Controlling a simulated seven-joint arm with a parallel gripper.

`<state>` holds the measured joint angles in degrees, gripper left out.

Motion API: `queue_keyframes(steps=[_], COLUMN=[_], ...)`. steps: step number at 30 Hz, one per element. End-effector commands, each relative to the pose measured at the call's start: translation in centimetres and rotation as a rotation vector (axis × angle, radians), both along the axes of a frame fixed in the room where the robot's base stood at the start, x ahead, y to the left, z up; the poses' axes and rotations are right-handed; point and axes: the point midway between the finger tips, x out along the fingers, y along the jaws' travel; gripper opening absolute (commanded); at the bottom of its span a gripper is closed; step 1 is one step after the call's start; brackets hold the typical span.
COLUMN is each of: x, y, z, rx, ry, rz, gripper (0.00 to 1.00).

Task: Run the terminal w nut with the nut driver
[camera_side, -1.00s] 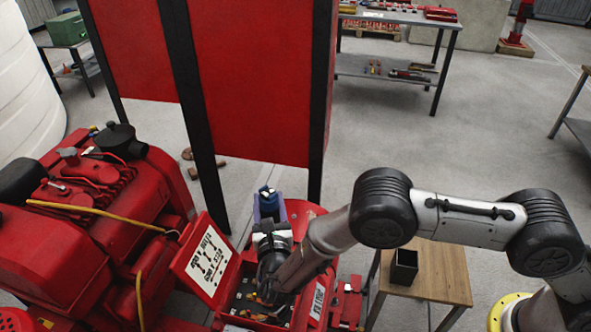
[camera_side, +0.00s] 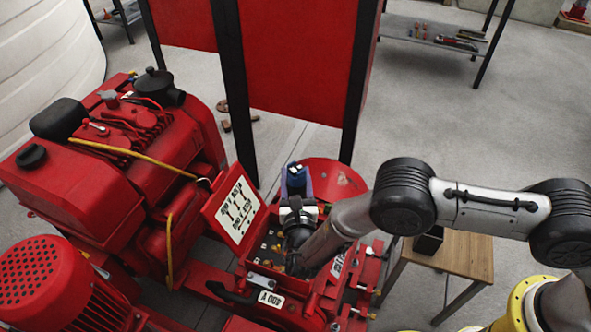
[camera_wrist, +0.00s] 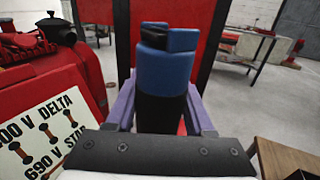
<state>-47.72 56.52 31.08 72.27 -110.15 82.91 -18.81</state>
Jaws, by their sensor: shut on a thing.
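My gripper (camera_side: 297,192) is shut on the nut driver (camera_side: 296,174), above and at the back of the open red terminal box (camera_side: 250,268). In the wrist view the nut driver (camera_wrist: 166,75) shows a blue and black handle between the purple fingers (camera_wrist: 163,115), its blue top end toward the picture's top. Its working end is out of sight. Inside the box, small brass-coloured parts show, but my wrist and arm cover much of it. I cannot make out the terminal w nut.
The raised box lid (camera_side: 236,208) carries a white voltage diagram and stands left of my gripper. The red engine (camera_side: 120,150) fills the left. A wooden stand (camera_side: 460,258) with a black bin (camera_side: 429,240) is at the right. A red panel on black posts stands behind.

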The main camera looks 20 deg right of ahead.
Motion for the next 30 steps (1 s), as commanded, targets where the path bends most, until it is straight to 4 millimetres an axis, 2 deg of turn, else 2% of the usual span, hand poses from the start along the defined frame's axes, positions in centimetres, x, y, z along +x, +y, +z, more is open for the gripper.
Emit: queue_keyframes(steps=[9, 15, 30], x=[0.1, 0.1, 0.1], y=[0.1, 0.1, 0.1], z=[-3.1, -4.4, -5.1], rx=[0.002, 0.002, 0.002], ry=[-0.005, -0.005, -0.005], rz=[0.0, 0.0, 0.0], gripper=[0.0, 0.0, 0.0])
